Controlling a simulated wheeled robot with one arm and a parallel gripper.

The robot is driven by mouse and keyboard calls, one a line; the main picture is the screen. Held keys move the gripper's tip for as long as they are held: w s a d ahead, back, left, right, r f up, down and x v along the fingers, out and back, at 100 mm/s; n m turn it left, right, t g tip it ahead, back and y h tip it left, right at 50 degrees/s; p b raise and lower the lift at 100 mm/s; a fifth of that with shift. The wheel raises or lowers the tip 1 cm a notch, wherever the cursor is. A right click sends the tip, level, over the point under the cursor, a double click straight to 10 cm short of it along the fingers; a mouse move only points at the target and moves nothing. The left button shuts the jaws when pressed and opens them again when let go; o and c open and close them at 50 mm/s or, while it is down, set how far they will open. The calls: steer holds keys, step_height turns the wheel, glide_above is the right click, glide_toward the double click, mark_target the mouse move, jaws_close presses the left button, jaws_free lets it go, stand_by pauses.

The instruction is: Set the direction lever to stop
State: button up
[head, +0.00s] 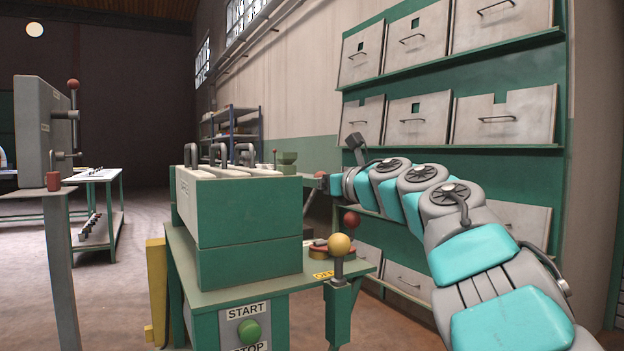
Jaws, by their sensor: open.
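I cannot tell for certain which handle is the direction lever. A lever with a yellow ball knob (340,244) stands upright on a green post at the near right corner of the green machine. A red ball knob (351,220) shows just behind it. Another red-knobbed lever (73,85) is on a grey box at the far left, with its label too small to read. My gripper (321,181) is at the far end of my arm, behind the machine's right side, above and beyond the yellow knob. It is open, small and partly hidden, and apart from the yellow knob.
The green machine (248,262) has START and STOP labels and a green button (249,331) on its front. A green cabinet with grey bins (411,121) lines the right wall. A yellow panel (156,290) stands beside the machine. Open floor (125,290) lies to the left.

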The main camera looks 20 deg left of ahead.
steer(key=shift+c, duration=0.4)
jaws_close()
stand_by(0.9)
